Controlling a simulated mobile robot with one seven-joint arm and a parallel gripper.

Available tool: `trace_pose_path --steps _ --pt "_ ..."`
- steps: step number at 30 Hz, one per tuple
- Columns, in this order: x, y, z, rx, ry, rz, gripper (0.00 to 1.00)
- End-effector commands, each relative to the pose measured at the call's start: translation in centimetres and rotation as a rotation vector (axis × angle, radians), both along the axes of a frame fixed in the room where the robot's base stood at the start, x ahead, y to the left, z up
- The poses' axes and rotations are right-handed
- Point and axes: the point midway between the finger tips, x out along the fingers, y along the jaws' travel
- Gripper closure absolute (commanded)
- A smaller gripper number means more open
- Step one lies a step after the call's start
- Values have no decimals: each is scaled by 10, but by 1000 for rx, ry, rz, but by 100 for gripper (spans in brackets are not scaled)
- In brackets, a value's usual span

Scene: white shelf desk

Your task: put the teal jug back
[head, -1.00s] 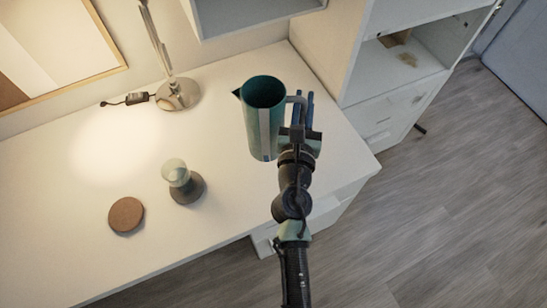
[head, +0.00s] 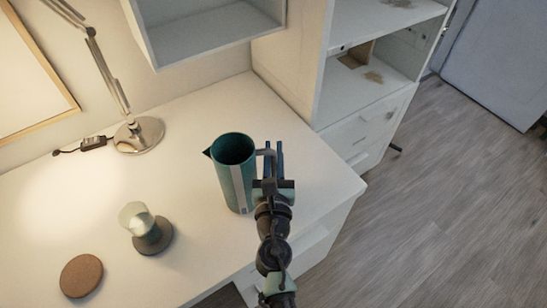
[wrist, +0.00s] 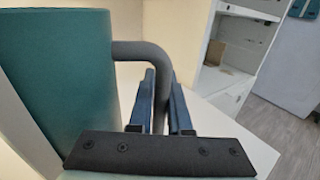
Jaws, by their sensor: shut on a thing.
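The teal jug (head: 221,178) is upright, with a pale vertical stripe, a spout on the left and a grey handle on the right. My gripper (head: 273,160) is at the jug's right side, shut on the handle. In the wrist view the jug (wrist: 60,85) fills the left side, and its handle bends down between the two blue fingers of my gripper (wrist: 163,88). The jug is over the right part of the white desk (head: 185,262). I cannot tell whether its base touches the desktop; the base is partly hidden in the wrist view.
A brown round coaster (head: 81,275) lies bare at the front left. A small glass-topped object (head: 137,218) stands on a dark disc beside it. A lamp (head: 138,136) stands behind. A wall shelf (head: 210,40) hangs above the back; a white cabinet (head: 330,95) stands at the right.

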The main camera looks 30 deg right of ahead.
Motion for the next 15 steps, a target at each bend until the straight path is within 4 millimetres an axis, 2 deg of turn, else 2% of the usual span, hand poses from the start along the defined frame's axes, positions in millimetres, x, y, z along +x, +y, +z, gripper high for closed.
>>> trace_pose_path --steps 11,12,15 --pt "1 0 -4 0 -5 1 100" --pt "0 0 -6 0 -1 0 82" --pt "0 0 -5 0 -1 0 64"
